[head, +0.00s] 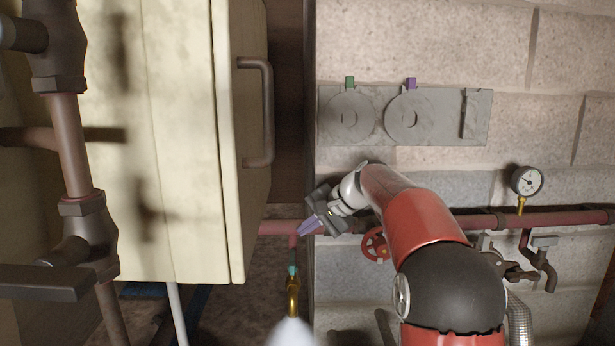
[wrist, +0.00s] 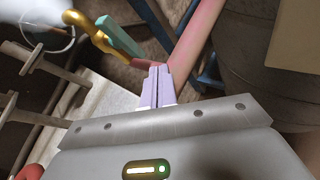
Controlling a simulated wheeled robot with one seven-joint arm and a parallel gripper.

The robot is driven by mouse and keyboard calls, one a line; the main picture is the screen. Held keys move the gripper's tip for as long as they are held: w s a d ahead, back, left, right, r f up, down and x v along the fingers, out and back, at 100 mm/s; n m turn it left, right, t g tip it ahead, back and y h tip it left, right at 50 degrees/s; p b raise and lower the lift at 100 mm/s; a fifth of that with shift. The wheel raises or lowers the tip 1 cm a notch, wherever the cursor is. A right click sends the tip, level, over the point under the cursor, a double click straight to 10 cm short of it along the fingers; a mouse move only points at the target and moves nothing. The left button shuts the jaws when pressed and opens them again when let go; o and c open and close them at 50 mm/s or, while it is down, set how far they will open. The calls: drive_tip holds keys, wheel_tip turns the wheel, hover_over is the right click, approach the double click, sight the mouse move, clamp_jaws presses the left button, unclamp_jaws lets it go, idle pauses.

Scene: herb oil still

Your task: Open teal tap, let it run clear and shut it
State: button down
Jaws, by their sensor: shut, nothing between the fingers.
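The teal tap has a teal lever (head: 292,270) above a curved brass spout (head: 293,292), hanging below a red pipe at the cabinet's lower right. In the wrist view the teal lever (wrist: 120,38) lies roughly along the brass body (wrist: 88,25). A white cloudy plume (head: 291,332) shows below the spout, and at the top left of the wrist view (wrist: 35,18). My gripper (head: 308,228) is above the tap, apart from the lever. Its lavender fingers (wrist: 157,86) are shut and empty, close to the red pipe (wrist: 190,50) in the wrist view.
A cream cabinet (head: 170,130) with a bar handle (head: 267,110) stands left of my gripper. Dark pipework (head: 70,150) fills the near left. A red handwheel (head: 374,244), a gauge (head: 526,180) and a grey wall plate (head: 450,115) are on the right.

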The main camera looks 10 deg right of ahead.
wheel_tip(320, 180, up, 13)
drive_tip(key=p, duration=0.4)
drive_tip(key=s+a+n+h, duration=0.2)
drive_tip(key=s+a+h, duration=0.1)
drive_tip(key=s, duration=0.8)
drive_tip(key=s+d+f+n+h, duration=0.1)
drive_tip(key=s+f+n+h, duration=0.1)
drive_tip(key=s+f, duration=0.7)
drive_tip(key=s+d+f+n+h, duration=0.1)
drive_tip(key=s+f+n, duration=0.3)
drive_tip(key=s+f, duration=0.6)
drive_tip(key=s+h, duration=0.1)
drive_tip(key=s, duration=0.8)
drive_tip(key=shift+f, duration=0.2)
drive_tip(key=shift+d, duration=0.1)
